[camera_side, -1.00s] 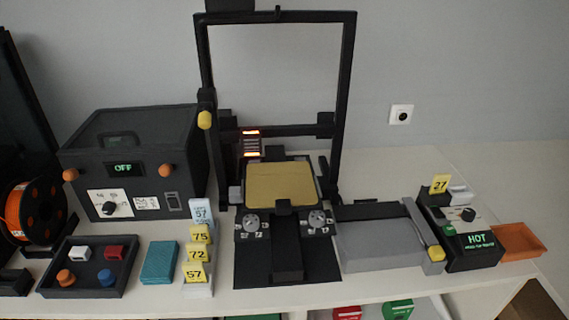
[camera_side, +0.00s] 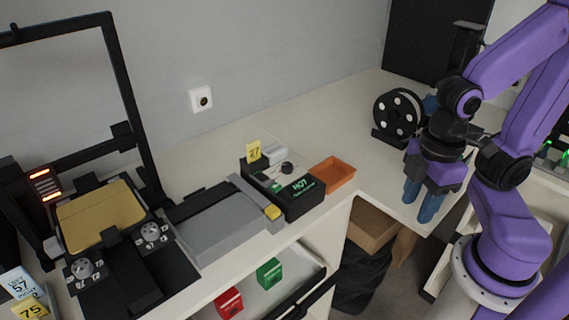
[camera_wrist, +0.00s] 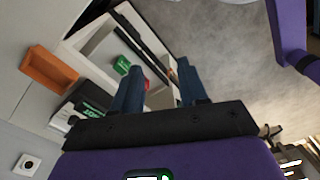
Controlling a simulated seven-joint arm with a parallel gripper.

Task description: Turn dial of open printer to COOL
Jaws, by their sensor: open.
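The open-frame printer (camera_side: 130,112) stands at the left of the side view, with a gold bed (camera_side: 100,215). To its right is a black control box (camera_side: 312,200) with a green display reading HOT (camera_side: 303,184) and a small black dial (camera_side: 287,168) on top; the dial's marks are too small to read. Two grey dials (camera_side: 83,268) and (camera_side: 151,232) sit in front of the bed. My gripper (camera_side: 420,204) is open and empty, pointing down, well right of the box. In the wrist view my blue fingers (camera_wrist: 158,68) are apart; the box's dark side (camera_wrist: 75,108) shows left of them.
An orange tray (camera_side: 334,172) sits right beside the control box. A yellow 27 tag (camera_side: 253,152) stands behind it. A black spool (camera_side: 398,113) stands on the counter near my arm.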

